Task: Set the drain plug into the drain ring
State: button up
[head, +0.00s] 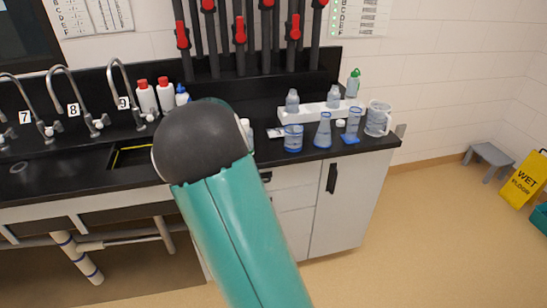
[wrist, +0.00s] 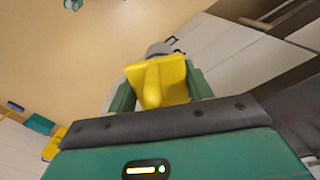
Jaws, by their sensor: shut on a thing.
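In the wrist view my gripper (wrist: 160,88) is shut on a yellow piece with a grey round end beyond it, which I take to be the drain plug (wrist: 163,72). The plug is held clear, with floor and cabinet fronts behind it. In the head view my teal arm with its dark rounded joint covers the middle, and neither gripper nor plug shows. A small round drain (head: 18,168) shows in the left basin. A basin with a yellow-marked edge (head: 118,156) lies below tap 9, partly hidden by my arm. I cannot make out a drain ring there.
Curved taps (head: 120,90) stand along the black counter. White bottles with red caps (head: 147,97) stand right of tap 9. A stool (head: 488,158) and yellow wet-floor sign (head: 523,180) stand beyond.

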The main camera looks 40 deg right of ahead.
jog(key=w+a+f+n, duration=0.3)
jog(key=a+f+n, duration=0.2)
jog(key=a, duration=0.6)
jog(key=w+a+f+n, duration=0.3)
jog(key=a+f+n, duration=0.3)
jog(key=a+f, duration=0.3)
jog(key=a, duration=0.3)
jog(key=shift+f, duration=0.3)
jog(key=shift+a+r, duration=0.1)
jog(key=shift+r, duration=0.05)
